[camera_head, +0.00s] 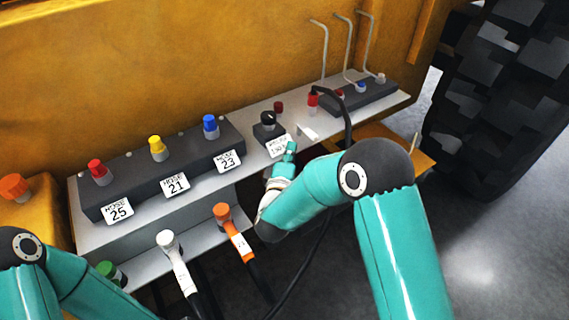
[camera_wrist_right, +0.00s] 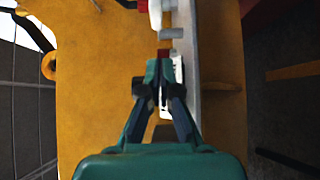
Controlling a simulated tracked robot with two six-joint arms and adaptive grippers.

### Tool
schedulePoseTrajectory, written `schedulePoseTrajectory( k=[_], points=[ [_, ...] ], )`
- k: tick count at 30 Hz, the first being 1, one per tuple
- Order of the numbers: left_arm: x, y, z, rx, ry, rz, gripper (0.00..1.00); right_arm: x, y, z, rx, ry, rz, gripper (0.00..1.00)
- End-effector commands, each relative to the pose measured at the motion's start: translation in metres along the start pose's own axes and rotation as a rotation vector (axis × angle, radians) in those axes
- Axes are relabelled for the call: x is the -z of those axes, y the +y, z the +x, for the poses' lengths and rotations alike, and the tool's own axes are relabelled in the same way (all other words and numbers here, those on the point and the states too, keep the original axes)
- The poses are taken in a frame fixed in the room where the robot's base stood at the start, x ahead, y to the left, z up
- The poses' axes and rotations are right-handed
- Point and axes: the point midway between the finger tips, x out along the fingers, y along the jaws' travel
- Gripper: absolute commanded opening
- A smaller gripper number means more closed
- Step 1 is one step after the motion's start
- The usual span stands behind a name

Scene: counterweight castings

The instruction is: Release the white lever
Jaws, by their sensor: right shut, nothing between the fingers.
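A small white bar (camera_head: 308,132), which looks like the white lever, lies on the grey shelf between a black block with a dark knob (camera_head: 268,120) and a red-capped hose end (camera_head: 313,98). My right gripper (camera_head: 290,148) is just in front of and below it, beside the white label (camera_head: 278,146); a gap shows between gripper and bar. In the wrist view my right gripper (camera_wrist_right: 159,64) is shut with its fingertips together and empty, close to a red part (camera_wrist_right: 163,53). The fingers hide part of what lies beneath. My left gripper is out of view.
A dark manifold (camera_head: 180,165) with red, yellow and blue caps stands on the left of the shelf (camera_head: 90,232). White (camera_head: 170,245) and orange (camera_head: 228,225) hose ends hang below. A black hose (camera_head: 345,115) loops near my right arm. A large tyre (camera_head: 510,100) is at right.

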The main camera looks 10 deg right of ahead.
Motion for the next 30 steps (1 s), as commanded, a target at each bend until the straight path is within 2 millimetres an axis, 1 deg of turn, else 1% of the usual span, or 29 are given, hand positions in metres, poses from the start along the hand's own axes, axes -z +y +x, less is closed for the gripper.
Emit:
schedulePoseTrajectory(
  k=[1,3,9,20,21,24,30],
  points=[
    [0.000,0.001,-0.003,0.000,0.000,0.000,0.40,-0.001,0.001,0.010,0.000,-0.004,0.001,0.00],
    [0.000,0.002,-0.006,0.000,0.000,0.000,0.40,-0.012,0.001,0.017,0.002,-0.004,-0.001,0.00],
    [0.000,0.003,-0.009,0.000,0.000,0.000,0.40,-0.025,0.000,0.031,0.001,-0.001,-0.001,0.00],
    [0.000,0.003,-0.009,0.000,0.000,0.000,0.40,-0.028,0.000,0.034,0.000,0.002,0.000,0.00],
    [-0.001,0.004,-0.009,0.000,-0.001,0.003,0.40,-0.018,0.000,0.029,0.000,0.005,0.000,0.00],
    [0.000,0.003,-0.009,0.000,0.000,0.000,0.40,-0.027,-0.001,0.033,0.001,0.001,0.000,0.00],
    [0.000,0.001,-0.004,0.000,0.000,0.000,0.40,-0.031,-0.002,0.042,0.000,0.029,0.000,0.00]
  ],
)
